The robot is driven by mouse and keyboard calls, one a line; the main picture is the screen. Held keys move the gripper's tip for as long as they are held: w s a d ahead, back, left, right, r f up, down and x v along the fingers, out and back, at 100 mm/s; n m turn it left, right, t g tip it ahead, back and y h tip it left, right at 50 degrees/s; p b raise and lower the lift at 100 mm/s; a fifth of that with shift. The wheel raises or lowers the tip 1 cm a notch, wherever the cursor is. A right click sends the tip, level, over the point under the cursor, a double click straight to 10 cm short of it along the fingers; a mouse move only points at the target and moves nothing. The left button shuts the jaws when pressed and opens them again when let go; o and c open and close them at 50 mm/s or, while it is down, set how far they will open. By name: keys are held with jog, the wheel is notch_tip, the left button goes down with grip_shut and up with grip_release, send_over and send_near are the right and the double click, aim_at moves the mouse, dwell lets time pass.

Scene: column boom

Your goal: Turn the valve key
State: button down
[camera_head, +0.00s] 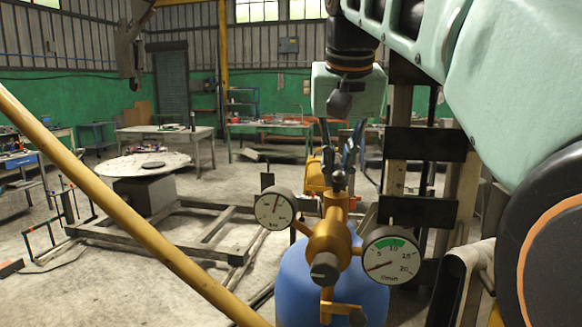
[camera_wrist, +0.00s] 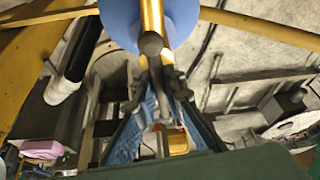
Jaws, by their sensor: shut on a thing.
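A brass regulator (camera_head: 329,243) with two round dials stands in front of a blue cylinder (camera_head: 299,285) in the head view. My gripper (camera_head: 338,172) comes down from above, just over or behind the regulator's top. Its blue fingers are close together. In the wrist view my gripper (camera_wrist: 158,88) has its dark fingertips drawn in near the end of a brass-coloured stem, with the blue cylinder (camera_wrist: 118,18) behind. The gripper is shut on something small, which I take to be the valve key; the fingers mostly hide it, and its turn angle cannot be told.
The left dial (camera_head: 276,208) and right dial (camera_head: 391,255) flank the regulator closely. A yellow pole (camera_head: 125,215) slants across the left foreground. A low metal frame (camera_head: 205,235) lies on the floor behind. Workbenches (camera_head: 165,133) stand farther back.

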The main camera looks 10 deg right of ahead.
jog(key=c, duration=2)
grip_release()
jog(key=shift+o, duration=0.2)
jog(key=shift+v, duration=5.9)
jog(key=shift+s, duration=0.1)
